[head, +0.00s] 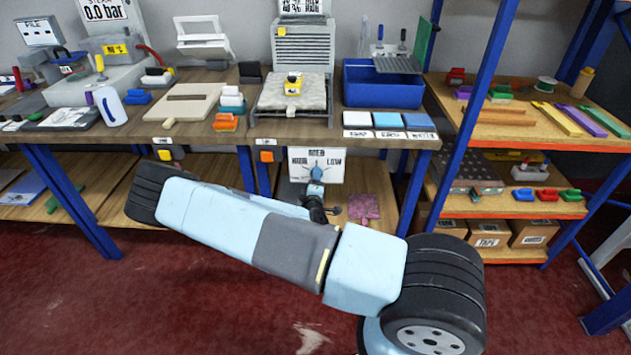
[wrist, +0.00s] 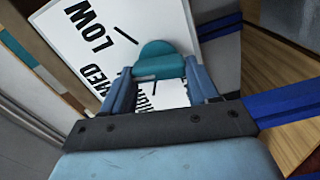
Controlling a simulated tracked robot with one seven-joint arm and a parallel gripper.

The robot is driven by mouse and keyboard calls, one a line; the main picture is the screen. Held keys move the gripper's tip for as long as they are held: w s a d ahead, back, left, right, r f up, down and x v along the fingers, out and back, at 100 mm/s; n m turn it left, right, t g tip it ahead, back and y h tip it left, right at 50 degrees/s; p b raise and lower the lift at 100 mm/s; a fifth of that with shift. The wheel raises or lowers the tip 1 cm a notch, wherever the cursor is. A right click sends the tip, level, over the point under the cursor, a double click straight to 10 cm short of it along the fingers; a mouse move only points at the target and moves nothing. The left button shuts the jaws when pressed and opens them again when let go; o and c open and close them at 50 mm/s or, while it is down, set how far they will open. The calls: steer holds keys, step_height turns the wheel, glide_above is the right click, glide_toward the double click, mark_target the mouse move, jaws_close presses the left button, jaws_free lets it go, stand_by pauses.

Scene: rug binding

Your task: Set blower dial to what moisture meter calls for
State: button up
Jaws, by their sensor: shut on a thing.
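The blower dial's white panel (head: 330,175) hangs below the bench edge, with LOW at its right. In the wrist view the panel (wrist: 125,15) reads LOW and, partly covered, MED. The teal dial knob (wrist: 160,60) sits between the fingers of my gripper (wrist: 163,82), which is shut on it. In the head view my gripper (head: 315,188) reaches up to the panel. I cannot tell the knob's setting. A yellow device (head: 293,84), perhaps the moisture meter, sits on a pale rug piece (head: 275,97) on the bench. Its reading is too small to read.
The grey louvred blower (head: 303,50) stands behind the rug piece. A blue bin (head: 383,88) and several colour swatches are to its right. Blue bench legs (head: 70,200) and a shelf rack's blue post (head: 487,75) flank the arm. Red floor in front is open.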

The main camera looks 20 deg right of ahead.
steer(key=shift+a+f+n, duration=0.2)
steer(key=shift+f+n, duration=0.05)
steer(key=shift+n, duration=0.65)
steer(key=o, duration=0.7)
steer(key=shift+f, duration=0.1)
steer(key=o, duration=0.4)
steer(key=shift+d, duration=0.1)
steer(key=shift+c, duration=0.2)
steer(key=shift+s+r, duration=0.1)
steer(key=shift+r, duration=0.1)
steer(key=v, duration=1.3)
steer(key=shift+s, duration=0.25)
